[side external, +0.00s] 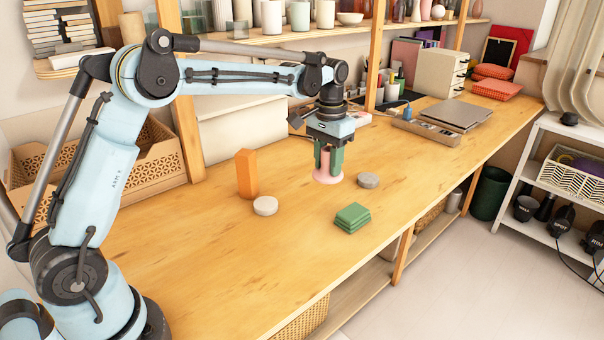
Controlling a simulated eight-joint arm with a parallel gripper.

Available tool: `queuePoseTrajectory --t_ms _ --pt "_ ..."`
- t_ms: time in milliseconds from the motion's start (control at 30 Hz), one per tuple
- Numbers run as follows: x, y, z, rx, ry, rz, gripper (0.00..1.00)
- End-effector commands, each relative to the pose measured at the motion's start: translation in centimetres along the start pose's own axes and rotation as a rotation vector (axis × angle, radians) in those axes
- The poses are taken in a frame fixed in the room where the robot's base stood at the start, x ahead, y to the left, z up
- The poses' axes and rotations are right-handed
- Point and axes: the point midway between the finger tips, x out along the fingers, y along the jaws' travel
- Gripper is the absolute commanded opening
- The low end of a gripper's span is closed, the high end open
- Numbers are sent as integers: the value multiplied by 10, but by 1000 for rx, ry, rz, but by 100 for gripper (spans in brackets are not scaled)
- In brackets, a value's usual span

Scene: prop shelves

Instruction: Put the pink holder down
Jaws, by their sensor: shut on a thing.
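The pink holder (328,177) is at the middle of the wooden tabletop, with a round flared base and a narrower upper part between my fingers. My gripper (328,162) points straight down and its green fingers are shut on the holder's upper part. The holder looks upright. Its base is at or very close to the tabletop; I cannot tell if it touches. The fingers hide much of its upper part.
A grey disc (368,180) lies just right of the holder. A green stack (352,216) lies in front, a cream disc (265,205) and an upright orange block (246,174) to the left. The wooden table (200,265) is clear at front left.

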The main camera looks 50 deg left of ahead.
Motion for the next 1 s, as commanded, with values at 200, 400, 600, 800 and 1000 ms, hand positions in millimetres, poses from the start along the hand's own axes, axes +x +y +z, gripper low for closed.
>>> queuePoseTrajectory --t_ms 200,400,600,800,1000 --pt "-13 -1 33 16 0 0 0" --pt "-20 -4 76 38 0 0 0" --pt "-21 -6 108 52 0 0 0" --pt "-17 -13 117 56 0 0 0" --pt "5 -48 109 52 0 0 0"
